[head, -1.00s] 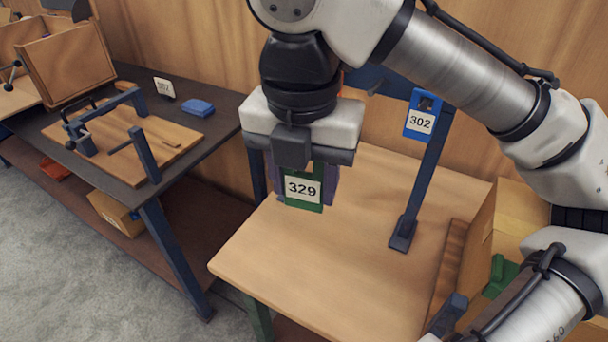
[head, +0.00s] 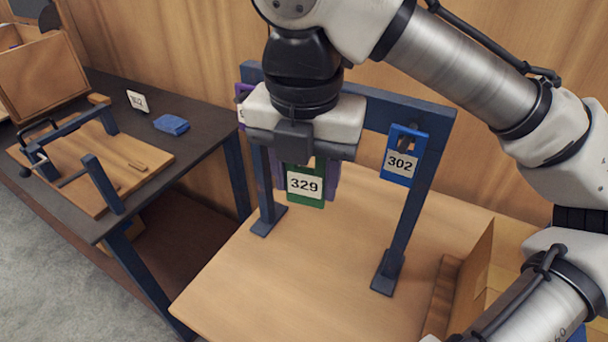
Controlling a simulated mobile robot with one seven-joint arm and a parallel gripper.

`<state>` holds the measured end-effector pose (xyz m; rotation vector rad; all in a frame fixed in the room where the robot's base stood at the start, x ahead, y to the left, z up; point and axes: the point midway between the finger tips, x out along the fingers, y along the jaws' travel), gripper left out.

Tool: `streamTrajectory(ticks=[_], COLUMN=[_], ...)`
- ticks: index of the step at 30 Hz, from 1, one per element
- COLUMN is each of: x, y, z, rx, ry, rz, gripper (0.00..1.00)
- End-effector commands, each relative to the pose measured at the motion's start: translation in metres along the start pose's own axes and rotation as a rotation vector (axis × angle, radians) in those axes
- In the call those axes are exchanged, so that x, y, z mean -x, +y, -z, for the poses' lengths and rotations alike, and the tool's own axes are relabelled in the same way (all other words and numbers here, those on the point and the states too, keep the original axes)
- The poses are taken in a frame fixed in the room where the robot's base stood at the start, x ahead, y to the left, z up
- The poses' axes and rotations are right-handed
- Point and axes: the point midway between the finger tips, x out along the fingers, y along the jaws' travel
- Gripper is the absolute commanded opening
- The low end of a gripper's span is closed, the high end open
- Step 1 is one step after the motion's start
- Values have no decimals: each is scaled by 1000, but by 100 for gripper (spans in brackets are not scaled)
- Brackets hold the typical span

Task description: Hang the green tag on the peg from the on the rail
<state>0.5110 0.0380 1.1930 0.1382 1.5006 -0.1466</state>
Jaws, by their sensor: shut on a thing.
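My gripper (head: 308,170) is shut on the green tag (head: 306,203), which has a white label reading 329. The tag hangs upright below the fingers, in front of the blue rail (head: 437,117). The rail is the crossbar of a blue frame standing on the light wooden table. A blue tag (head: 398,163) labelled 302 hangs at the rail's right end. Part of a purple tag (head: 241,92) shows at its left end. My gripper hides the middle of the rail, and I cannot see a free peg there.
A wooden box (head: 470,275) stands at the table's right side. The light table (head: 290,280) is bare in front of the frame. At left, a dark table (head: 195,150) holds a wooden board (head: 130,165) with a blue frame, a small white card and a blue block (head: 171,124).

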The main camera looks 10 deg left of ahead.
Motion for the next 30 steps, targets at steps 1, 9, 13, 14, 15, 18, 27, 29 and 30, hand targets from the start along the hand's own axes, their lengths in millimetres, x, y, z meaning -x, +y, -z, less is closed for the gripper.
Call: streamTrajectory(ticks=[1,9,13,14,15,18,27,29,30], x=[-1,-3,-3,-3,-4,-4,-6,-6,-6], y=[-1,-4,-5,-5,-6,-7,-10,-10,-11], z=[-2,-16,-22,-24,-26,-30,-45,-48,-50], rx=[-2,-3,-1,-2,-2,-1,-2,-2,-2], ry=[0,0,0,0,0,0,-1,-1,0], rz=[0,1,0,0,0,1,1,0,1], gripper=[24,24,24,24,24,24,24,24,24])
